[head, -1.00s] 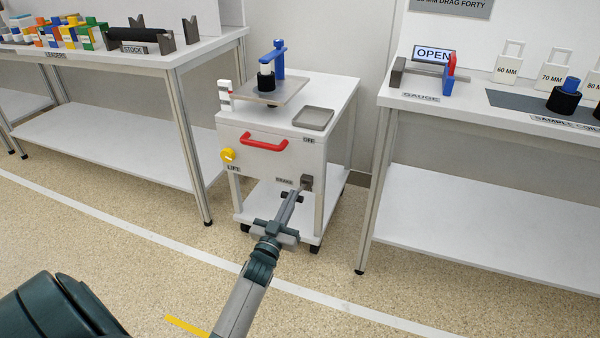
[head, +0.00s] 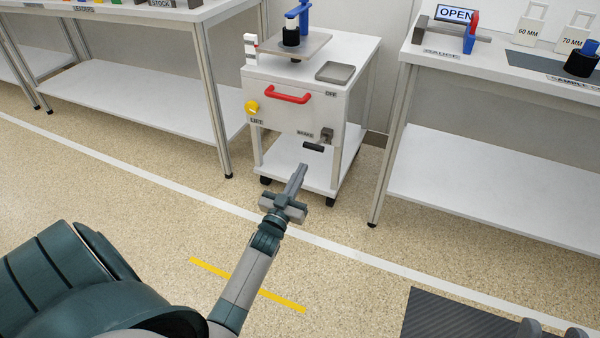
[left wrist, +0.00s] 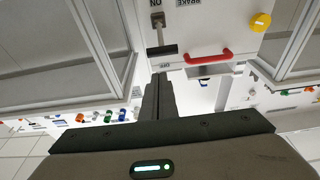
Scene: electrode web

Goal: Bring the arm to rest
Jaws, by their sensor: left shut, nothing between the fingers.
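My left gripper (head: 300,172) is shut and empty in the head view, reaching up from below over the floor in front of the white cart (head: 290,120). Its fingertips are apart from the cart. In the left wrist view my left gripper (left wrist: 158,82) shows its fingers together, with nothing between them. The cart's brake (head: 326,134) shows at the lower right of its front panel, with a dark pedal or bar (head: 314,147) near it. In the left wrist view the brake lever (left wrist: 161,50) appears beyond the fingers.
The cart carries a red handle (head: 287,95), a yellow lift knob (head: 252,107) and a grey tray (head: 335,72). White benches stand left (head: 150,100) and right (head: 490,190). The floor around my gripper is open, with a yellow strip (head: 245,284) on it.

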